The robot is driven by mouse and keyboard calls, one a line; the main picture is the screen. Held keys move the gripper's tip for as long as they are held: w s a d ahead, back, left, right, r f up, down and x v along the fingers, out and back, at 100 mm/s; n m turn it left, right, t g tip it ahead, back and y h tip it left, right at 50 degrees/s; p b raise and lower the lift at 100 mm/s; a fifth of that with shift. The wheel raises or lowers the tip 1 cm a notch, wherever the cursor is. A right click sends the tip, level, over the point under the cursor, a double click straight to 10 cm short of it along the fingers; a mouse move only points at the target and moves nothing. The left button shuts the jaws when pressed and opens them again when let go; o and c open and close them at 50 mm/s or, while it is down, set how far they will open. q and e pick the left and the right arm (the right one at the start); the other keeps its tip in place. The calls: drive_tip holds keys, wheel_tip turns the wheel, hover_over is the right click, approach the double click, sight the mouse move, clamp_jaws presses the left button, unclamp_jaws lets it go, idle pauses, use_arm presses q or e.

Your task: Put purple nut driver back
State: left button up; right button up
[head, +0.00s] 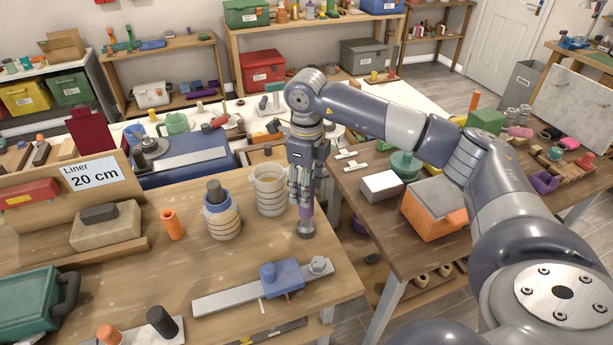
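The purple nut driver (306,211) stands upright near the right edge of the near wooden table, above a small round grey base (306,230). I cannot tell whether its lower end is seated in that base. My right gripper (305,198) points straight down, with its fingers around the upper part of the driver, and appears shut on it. The fingers hide most of the handle. My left gripper is not in view.
A ribbed grey cup (270,190) and a blue-topped jar (221,214) stand left of the gripper. A metal rail with a blue block (281,277) lies in front. A gap separates this table from the right-hand table (399,235).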

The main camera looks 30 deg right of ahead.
wheel_tip(320, 180, up, 4)
drive_tip(key=shift+r+b, duration=0.2)
drive_tip(key=shift+b, duration=0.4)
drive_tip(key=shift+r, duration=0.65)
